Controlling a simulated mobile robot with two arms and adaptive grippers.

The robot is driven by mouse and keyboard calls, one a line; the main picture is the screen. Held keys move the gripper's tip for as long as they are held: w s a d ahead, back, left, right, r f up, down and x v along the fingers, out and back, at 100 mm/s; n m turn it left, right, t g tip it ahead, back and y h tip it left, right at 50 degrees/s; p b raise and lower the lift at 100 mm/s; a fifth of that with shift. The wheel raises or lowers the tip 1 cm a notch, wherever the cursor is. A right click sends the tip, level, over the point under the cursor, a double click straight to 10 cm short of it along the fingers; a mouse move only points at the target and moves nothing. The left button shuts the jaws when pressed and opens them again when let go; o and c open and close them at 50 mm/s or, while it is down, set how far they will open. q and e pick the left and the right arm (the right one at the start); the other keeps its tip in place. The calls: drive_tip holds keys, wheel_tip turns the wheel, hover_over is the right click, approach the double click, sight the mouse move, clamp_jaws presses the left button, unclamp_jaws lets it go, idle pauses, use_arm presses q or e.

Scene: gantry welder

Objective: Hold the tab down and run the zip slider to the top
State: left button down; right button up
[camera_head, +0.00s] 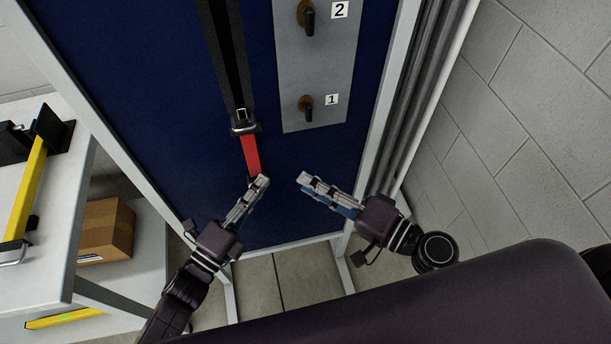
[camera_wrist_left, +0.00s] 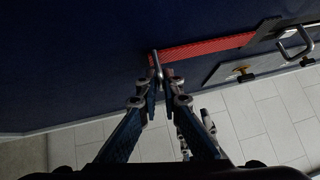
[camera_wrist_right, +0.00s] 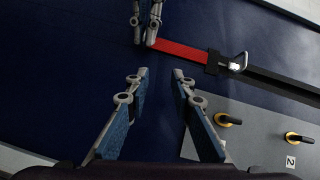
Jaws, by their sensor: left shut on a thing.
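The black zip (camera_head: 226,55) runs up the dark blue panel. Its slider (camera_head: 243,126), with a metal pull, sits low on it, just above the red tab (camera_head: 251,155). In the right wrist view the slider (camera_wrist_right: 236,64) lies apart from both grippers. My left gripper (camera_head: 262,182) is shut on the free lower end of the red tab, also seen in the left wrist view (camera_wrist_left: 205,47). My right gripper (camera_head: 304,180) is open and empty, to the right of the tab. In the right wrist view its fingertips (camera_wrist_right: 160,72) are clear of the tab.
A grey plate (camera_head: 312,75) with two knobs, labelled 1 and 2, is right of the zip. A pale frame post (camera_head: 385,90) edges the panel. At left, a white table (camera_head: 60,220) bears a yellow tool (camera_head: 27,190); a cardboard box (camera_head: 106,230) sits below.

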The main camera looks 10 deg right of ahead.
sight(241, 129)
drive_tip(key=s+a+r+y, duration=0.1)
drive_tip(key=a+r+y, duration=0.1)
drive_tip(key=r, duration=0.4)
drive_tip(key=s+a+r+y, duration=0.1)
drive_tip(key=s+r, duration=0.1)
drive_tip(key=r, duration=0.5)
drive_tip(key=shift+t, duration=0.3)
drive_tip(key=shift+x, duration=6.05)
drive_tip(key=shift+f, duration=0.1)
drive_tip(key=shift+c, duration=0.2)
clamp_jaws()
